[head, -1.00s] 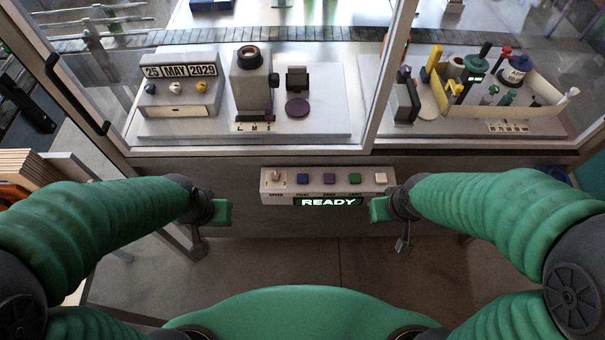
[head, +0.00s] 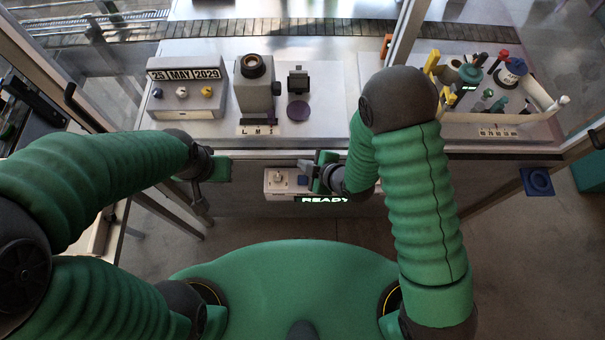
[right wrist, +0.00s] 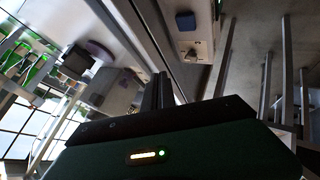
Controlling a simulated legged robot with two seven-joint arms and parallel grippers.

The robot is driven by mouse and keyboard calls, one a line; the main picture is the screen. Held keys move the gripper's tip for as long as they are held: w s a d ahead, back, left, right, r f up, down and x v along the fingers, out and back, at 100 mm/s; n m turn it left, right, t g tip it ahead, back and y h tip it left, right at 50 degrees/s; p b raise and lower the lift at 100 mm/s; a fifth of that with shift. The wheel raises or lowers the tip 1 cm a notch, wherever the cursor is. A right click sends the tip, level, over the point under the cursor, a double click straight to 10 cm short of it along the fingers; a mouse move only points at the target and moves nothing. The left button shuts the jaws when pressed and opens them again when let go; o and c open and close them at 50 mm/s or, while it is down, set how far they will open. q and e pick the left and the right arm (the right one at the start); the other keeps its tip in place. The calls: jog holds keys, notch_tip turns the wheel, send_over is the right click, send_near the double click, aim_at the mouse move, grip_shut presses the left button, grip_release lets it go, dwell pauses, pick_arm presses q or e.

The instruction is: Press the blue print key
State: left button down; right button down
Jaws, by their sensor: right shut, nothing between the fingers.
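The blue print key (right wrist: 185,20) shows in the right wrist view, on the pale key panel (right wrist: 196,48) beside a knob (right wrist: 190,54). In the head view the panel (head: 284,192) is on the cabinet front, with its READY display lit below. My right gripper (head: 307,167) is in front of and above the panel near the blue key, hiding most of the other keys. Its fingers (right wrist: 158,88) are shut and empty; contact with the key cannot be made out. My left gripper (head: 222,169) hovers left of the panel; its jaws are unclear.
Above the panel, the worktop holds a date block (head: 184,92), a dark-topped column device (head: 255,90) and a purple disc (head: 298,109). A tray with bottles and tools (head: 548,112) is at right. Window frame posts stand between. Floor is open below.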

aim_at(305, 181)
notch_tip(305, 181, down, 9)
jog(key=b, duration=0.6)
jog(key=shift+r+b, duration=0.15)
jog(key=shift+b, duration=0.2)
jog(key=shift+w, duration=0.1)
jog(key=shift+d, duration=0.1)
jog(key=shift+f, duration=0.2)
dwell(1.2)
jog(key=shift+f+b, duration=0.25)
jog(key=shift+b, duration=0.2)
